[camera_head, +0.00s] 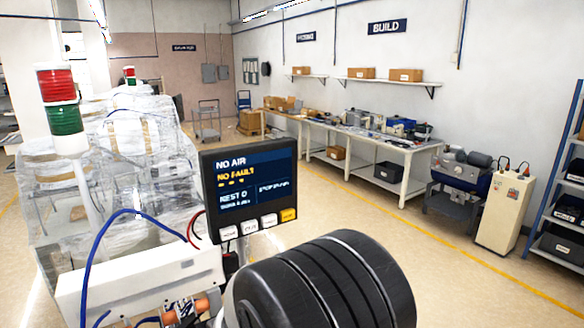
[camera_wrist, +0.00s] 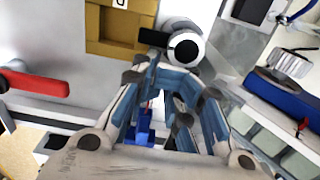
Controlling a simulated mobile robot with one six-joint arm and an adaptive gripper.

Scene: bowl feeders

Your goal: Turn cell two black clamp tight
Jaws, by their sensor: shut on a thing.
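In the wrist view my gripper (camera_wrist: 168,70) reaches up to a white round post with a black centre. A short black bar, which looks like the black clamp (camera_wrist: 152,37), shows at the fingertips beside that post. My fingers are shut on it, though they hide much of the contact. How far the clamp is turned cannot be told. In the head view neither the clamp nor my fingers can be made out; a large dark ribbed arm part of mine fills the lower middle. A display (camera_head: 252,190) there reads NO AIR and NO FAULT.
A red handle (camera_wrist: 35,85) lies left of my gripper, and a brown block (camera_wrist: 112,32) is above. A blue part (camera_wrist: 290,95) is at right. In the head view, a red-green light tower (camera_head: 62,115) and blue hose (camera_head: 92,250) stand left. Open floor lies beyond.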

